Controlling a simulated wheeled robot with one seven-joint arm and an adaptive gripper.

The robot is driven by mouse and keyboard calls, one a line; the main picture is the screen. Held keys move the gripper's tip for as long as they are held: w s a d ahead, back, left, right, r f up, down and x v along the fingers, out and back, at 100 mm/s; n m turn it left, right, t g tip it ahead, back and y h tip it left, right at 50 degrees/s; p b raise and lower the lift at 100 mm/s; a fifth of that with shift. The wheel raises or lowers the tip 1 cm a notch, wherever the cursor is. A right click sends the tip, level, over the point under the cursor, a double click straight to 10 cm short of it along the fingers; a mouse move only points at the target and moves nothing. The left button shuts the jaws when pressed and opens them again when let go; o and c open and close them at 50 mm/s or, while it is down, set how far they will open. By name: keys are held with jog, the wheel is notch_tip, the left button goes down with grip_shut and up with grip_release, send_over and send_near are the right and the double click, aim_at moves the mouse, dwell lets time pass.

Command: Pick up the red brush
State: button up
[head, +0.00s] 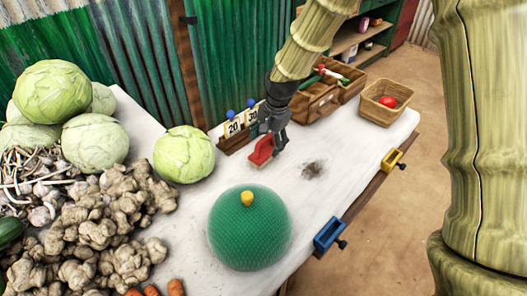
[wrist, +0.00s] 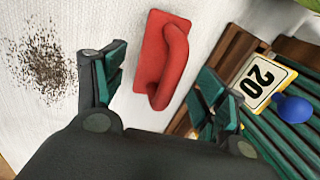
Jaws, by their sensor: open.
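The red brush (wrist: 152,62), a flat block with a looped handle, lies on the white tabletop in the wrist view. In the head view the red brush (head: 261,152) shows just below my gripper (head: 274,135), partly covered by it. In the wrist view my gripper (wrist: 160,98) is open, with one finger on each side of the brush's line. The brush appears beyond the fingertips, and nothing is held. Whether a finger touches it I cannot tell.
A dark speckled patch (head: 313,169) lies on the table (head: 340,150). A wooden rack with number cards (head: 232,127) stands close behind the brush. A cabbage (head: 184,154) is left, a green netted dome (head: 248,232) in front. A basket (head: 385,102) stands right. The table's middle right is clear.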

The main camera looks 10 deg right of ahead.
aim_at(266, 150)
jog(key=shift+s+f, duration=0.3)
jog(key=f, duration=0.1)
jog(key=w+f, duration=0.1)
jog(key=f, duration=0.1)
jog(key=shift+a+f, duration=0.15)
jog(key=shift+f, duration=0.15)
jog(key=shift+s+r, duration=0.1)
jog(key=c, duration=1.1)
